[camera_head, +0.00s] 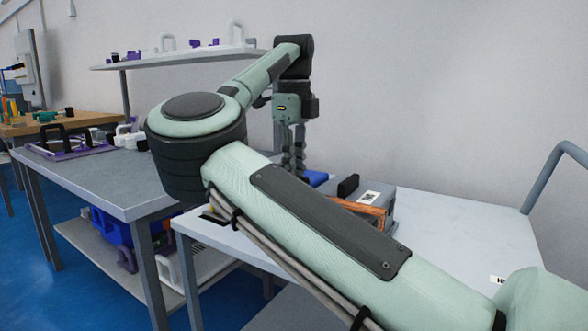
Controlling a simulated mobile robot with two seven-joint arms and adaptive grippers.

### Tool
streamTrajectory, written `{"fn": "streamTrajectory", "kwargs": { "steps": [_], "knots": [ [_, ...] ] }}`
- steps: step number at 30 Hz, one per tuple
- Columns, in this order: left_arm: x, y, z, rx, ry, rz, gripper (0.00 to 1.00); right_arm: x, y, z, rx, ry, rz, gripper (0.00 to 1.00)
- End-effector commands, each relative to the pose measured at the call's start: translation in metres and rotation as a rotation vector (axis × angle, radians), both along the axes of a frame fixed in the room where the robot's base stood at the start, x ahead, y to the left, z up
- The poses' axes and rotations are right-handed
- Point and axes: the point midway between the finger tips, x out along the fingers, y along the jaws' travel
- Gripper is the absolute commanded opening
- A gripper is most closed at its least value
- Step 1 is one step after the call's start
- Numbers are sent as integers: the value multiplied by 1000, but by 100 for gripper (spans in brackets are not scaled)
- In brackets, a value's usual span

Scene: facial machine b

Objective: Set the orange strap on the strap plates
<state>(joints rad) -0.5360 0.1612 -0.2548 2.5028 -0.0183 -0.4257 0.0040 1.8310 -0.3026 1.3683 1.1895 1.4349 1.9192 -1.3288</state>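My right arm comes in from the lower right and crosses the picture. Its gripper (293,168) points down above the back left of the white table, beside a grey box-like unit (391,206). The two fingers hang close together, and I cannot tell if they are apart or shut, or if anything is between them. An orange strip (362,207), which looks like the strap, shows along the front of the unit, partly hidden by my forearm. I cannot make out the strap plates. My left gripper is not in view.
A blue part (315,178) lies near the gripper fingers, and a black block (348,186) sits on the unit. The white table (450,230) is clear to the right. A grey table (125,185) stands left, a shelf (180,61) hangs behind, and a metal rail (545,175) is at right.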

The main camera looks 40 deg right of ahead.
Motion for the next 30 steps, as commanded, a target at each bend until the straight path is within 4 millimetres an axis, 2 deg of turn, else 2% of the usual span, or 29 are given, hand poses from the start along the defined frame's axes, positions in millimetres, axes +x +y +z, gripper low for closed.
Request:
{"fn": "streamTrajectory", "kwargs": {
  "steps": [30],
  "knots": [
    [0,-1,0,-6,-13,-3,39,0,0,-6,-1,0,0,0]
  ]
}}
